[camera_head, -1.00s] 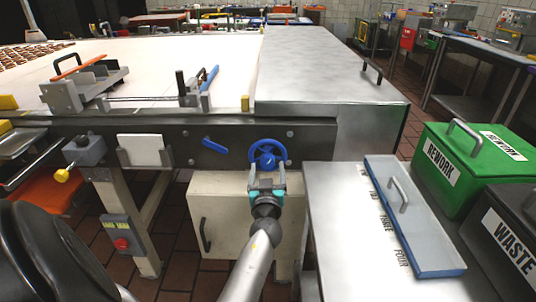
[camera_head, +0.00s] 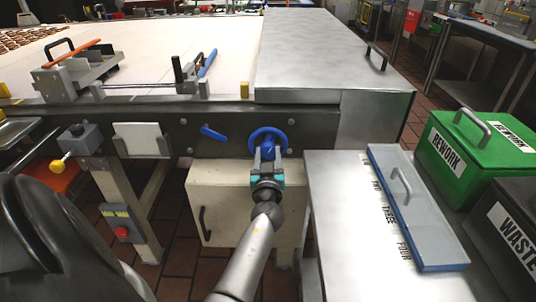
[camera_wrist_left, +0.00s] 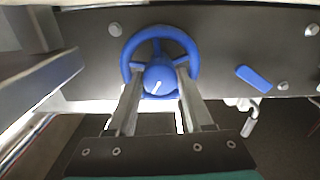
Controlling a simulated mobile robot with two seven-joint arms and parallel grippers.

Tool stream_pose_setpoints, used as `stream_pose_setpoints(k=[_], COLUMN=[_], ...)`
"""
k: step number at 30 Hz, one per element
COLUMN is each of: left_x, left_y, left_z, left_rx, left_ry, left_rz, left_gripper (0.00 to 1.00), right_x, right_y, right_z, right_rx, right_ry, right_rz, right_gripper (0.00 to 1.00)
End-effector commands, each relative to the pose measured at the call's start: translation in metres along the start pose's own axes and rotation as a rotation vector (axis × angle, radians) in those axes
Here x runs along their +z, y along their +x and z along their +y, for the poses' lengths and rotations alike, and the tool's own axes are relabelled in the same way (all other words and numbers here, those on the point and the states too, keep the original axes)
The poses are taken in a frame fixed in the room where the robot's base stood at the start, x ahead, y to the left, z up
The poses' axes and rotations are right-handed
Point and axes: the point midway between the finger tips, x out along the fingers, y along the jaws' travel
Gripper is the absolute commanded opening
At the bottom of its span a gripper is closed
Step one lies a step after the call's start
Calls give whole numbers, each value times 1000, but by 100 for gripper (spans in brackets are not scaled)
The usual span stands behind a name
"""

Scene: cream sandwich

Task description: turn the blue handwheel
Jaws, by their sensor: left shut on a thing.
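The blue handwheel (camera_head: 268,135) is mounted on the dark side rail of the conveyor, in the middle of the head view. It also shows in the left wrist view (camera_wrist_left: 160,44), with a rim, spokes and a round hub that carries a white mark. My left gripper (camera_head: 267,155) is at the handwheel, and its two fingers lie on either side of the hub in the left wrist view (camera_wrist_left: 159,88). It is shut on the handwheel and hides the wheel's lower part. My right gripper is not in view.
A blue lever (camera_head: 214,133) sits on the rail left of the wheel. A cream box (camera_head: 215,200) is below. A steel table (camera_head: 345,235) with a blue-edged tray (camera_head: 440,255) stands at right, beside a green REWORK bin (camera_head: 455,165) and a dark WASTE bin (camera_head: 505,225).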

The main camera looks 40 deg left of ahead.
Motion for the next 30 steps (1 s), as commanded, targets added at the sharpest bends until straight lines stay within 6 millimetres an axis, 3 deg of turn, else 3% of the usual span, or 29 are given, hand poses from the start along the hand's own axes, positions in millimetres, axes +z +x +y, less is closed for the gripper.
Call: stream_pose_setpoints(k=[2,10,20,30], left_x=[0,0,0,0], left_y=[0,0,0,0], left_z=[0,0,0,0], left_rx=[0,0,1,1], left_ry=[0,0,32,244], left_rz=[0,1,2,4], left_gripper=[31,0,0,0], right_x=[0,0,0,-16], right_y=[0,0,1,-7], right_z=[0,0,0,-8], right_rx=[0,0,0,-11], right_ry=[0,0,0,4], right_rz=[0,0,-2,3], right_gripper=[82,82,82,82])
